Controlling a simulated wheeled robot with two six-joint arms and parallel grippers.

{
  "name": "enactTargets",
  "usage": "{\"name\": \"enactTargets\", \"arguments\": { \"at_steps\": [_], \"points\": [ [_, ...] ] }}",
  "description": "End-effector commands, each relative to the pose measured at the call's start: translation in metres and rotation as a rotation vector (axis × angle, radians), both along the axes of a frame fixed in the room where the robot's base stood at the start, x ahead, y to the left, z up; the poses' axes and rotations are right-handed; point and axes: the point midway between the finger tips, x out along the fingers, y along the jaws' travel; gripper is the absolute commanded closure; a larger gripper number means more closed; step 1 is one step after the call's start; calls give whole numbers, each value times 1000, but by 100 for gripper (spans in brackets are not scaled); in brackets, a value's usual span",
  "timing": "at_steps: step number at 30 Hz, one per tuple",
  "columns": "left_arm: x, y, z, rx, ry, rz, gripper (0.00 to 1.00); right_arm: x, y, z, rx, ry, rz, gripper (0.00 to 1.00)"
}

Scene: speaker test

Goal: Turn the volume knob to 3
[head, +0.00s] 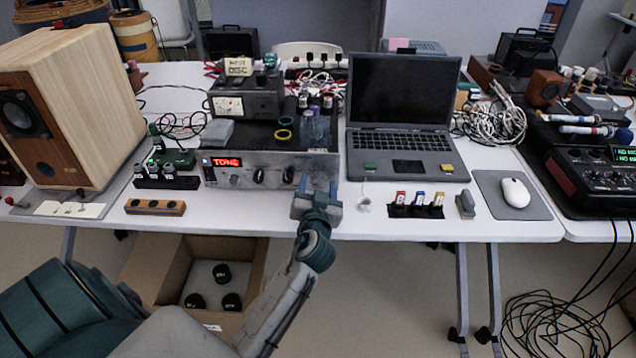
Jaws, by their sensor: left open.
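A silver amplifier (240,172) stands at the table's front edge, with a red lit display (227,162) that appears to read "TONE". A dark knob (259,176) and another knob (288,175) show on its front panel. I cannot read their labels or settings, so I cannot tell which is the volume knob. My left gripper (318,190) is open in front of the panel's right end and hides that part; a knob there may be covered. Whether the fingers touch anything is unclear. My right gripper is not in view.
A wooden speaker (70,105) stands at left and a laptop (402,115) at right. An open cardboard box (250,265) sits below.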

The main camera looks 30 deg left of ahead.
Motion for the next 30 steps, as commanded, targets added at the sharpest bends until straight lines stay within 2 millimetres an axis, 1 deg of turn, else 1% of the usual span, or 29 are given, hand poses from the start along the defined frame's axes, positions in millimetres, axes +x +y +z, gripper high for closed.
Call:
{"name": "enactTargets", "arguments": {
  "at_steps": [3,10,11,15,17,18,25,30],
  "points": [
    [4,3,-1,0,2,1,45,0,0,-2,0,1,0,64],
    [5,3,-1,-1,2,1,45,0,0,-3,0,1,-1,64],
    [5,3,-1,-1,2,1,47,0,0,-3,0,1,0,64],
    [5,3,-1,-1,1,0,74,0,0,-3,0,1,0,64],
    [4,3,-1,-1,1,0,86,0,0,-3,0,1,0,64],
    [4,3,-1,-1,1,0,90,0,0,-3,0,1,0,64],
    [4,3,-1,13,9,0,89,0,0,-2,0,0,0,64],
    [4,3,0,65,43,0,89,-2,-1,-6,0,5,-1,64]
  ]
}}
